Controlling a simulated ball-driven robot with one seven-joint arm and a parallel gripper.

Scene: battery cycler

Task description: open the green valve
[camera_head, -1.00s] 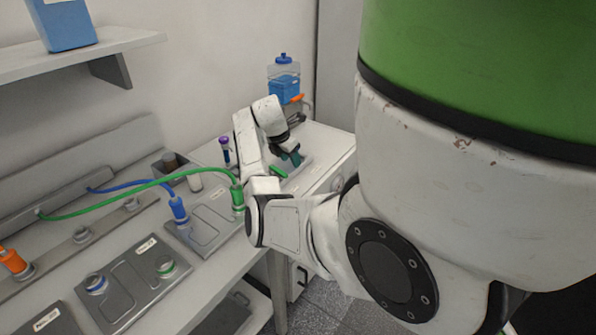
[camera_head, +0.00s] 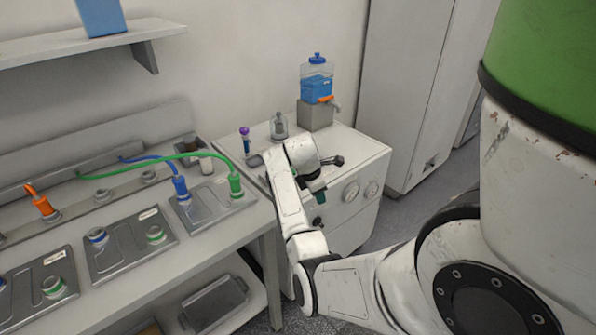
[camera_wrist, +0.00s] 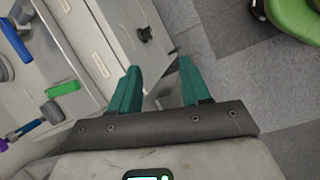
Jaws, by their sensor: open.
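The green valve handle (camera_wrist: 63,89) shows at the left of the wrist view, lying along the cabinet top beside a grey round part. In the head view my arm hides it. My gripper (camera_wrist: 158,82) is open and empty, with its two teal fingers spread. The cabinet's front edge and the floor show beyond and between them. The valve handle is left of the fingers, apart from them. In the head view my gripper (camera_head: 318,193) hangs near the front edge of the white cabinet (camera_head: 362,150).
A blue water container with an orange tap (camera_head: 318,85) stands at the cabinet's back on a grey block. A purple-capped tube (camera_head: 245,140) stands at the cabinet's left. The bench (camera_head: 215,230) at left holds hose connectors and panels. A black knob (camera_wrist: 145,34) sticks out from the cabinet front.

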